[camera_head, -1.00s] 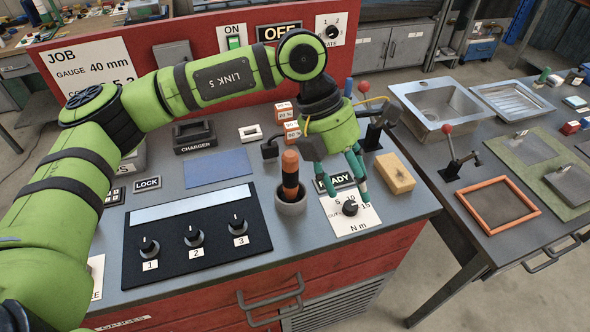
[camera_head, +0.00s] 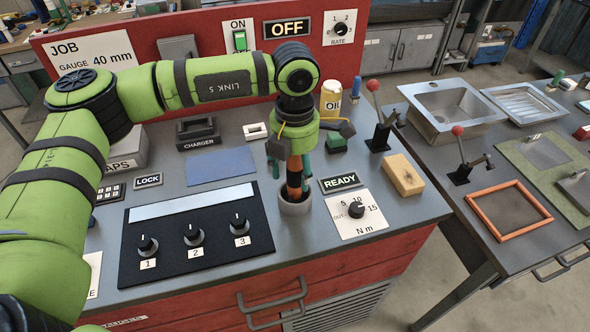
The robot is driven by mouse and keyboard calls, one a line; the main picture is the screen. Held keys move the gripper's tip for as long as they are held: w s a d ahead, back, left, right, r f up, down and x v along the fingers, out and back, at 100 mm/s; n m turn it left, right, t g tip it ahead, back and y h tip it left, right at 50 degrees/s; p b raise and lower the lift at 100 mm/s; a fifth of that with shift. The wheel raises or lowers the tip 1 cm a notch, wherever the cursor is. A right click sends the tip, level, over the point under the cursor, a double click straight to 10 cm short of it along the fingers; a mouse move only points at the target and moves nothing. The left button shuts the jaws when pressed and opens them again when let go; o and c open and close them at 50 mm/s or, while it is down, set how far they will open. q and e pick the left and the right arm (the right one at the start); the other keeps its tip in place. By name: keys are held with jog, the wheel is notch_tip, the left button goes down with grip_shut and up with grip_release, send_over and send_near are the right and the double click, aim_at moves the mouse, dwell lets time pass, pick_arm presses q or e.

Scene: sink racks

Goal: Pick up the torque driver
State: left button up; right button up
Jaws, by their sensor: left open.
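The torque driver (camera_head: 294,178) has an orange and black handle and stands upright in a round grey holder (camera_head: 295,208) on the workbench. My left gripper (camera_head: 291,172) points down over it, with its green fingers on either side of the handle. The fingers are open, and I cannot tell whether either one touches the handle. The top of the driver is hidden behind my gripper. My right gripper is not in view.
Right of the holder are a READY sign (camera_head: 340,182), a torque dial card (camera_head: 357,214) and a tan block (camera_head: 404,175). A black panel with knobs (camera_head: 196,241) lies to the left. An OIL can (camera_head: 331,100) and a red-knobbed lever (camera_head: 378,120) stand behind.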

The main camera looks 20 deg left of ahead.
pick_arm(q)
jog(key=shift+f, duration=0.9)
grip_shut()
jog(key=shift+r, duration=0.1)
